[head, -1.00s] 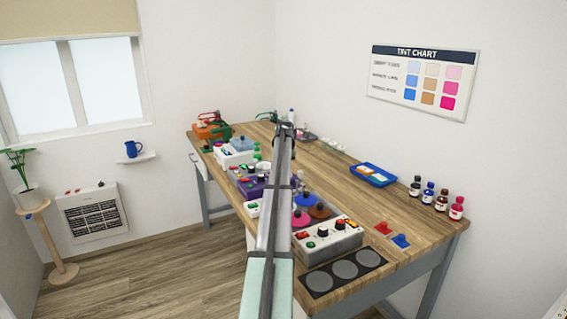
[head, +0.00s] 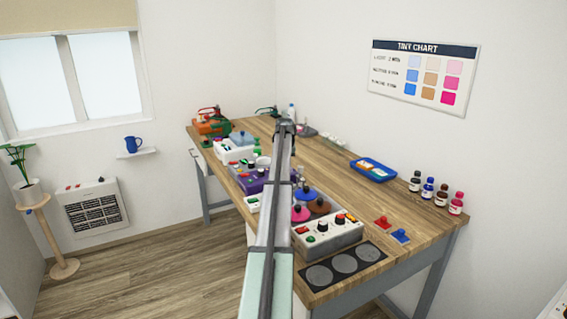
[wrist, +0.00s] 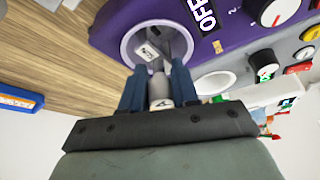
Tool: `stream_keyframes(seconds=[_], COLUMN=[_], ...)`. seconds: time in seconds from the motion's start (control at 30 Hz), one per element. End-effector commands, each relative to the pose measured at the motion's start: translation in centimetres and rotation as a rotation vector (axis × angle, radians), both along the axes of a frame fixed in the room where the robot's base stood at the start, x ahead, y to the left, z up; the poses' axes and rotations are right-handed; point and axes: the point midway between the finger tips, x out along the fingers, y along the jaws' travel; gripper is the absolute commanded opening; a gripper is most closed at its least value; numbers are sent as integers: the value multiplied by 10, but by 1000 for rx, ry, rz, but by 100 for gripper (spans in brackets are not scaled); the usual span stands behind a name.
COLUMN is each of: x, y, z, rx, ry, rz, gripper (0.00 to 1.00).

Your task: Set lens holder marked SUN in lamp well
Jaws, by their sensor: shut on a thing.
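My gripper (wrist: 158,68) shows in the wrist view with its two blue fingers closed on a small grey and white piece (wrist: 158,88), which I take for the lens holder. Just beyond the fingertips is a pale tag (wrist: 147,52) with small dark lettering that I cannot read for certain. It lies within the outline of a white-rimmed round well (wrist: 126,47) in a purple unit (wrist: 112,22). I cannot tell whether the tag belongs to the held piece or how deep it sits. In the head view the purple unit (head: 252,181) is partly behind my arm, which hides the gripper.
A second pale ring (wrist: 214,84) is right of the fingers. A blue tray (head: 373,170), several bottles (head: 428,189) and a grey control box (head: 329,237) stand on the bench.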

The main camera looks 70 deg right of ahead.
Motion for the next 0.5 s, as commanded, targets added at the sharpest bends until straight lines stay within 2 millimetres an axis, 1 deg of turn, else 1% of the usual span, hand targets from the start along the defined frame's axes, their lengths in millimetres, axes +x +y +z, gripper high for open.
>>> stream_keyframes(seconds=[0.5], x=[0], y=[0], z=[-5], rx=[0], ry=[0], rz=[0], gripper=[0])
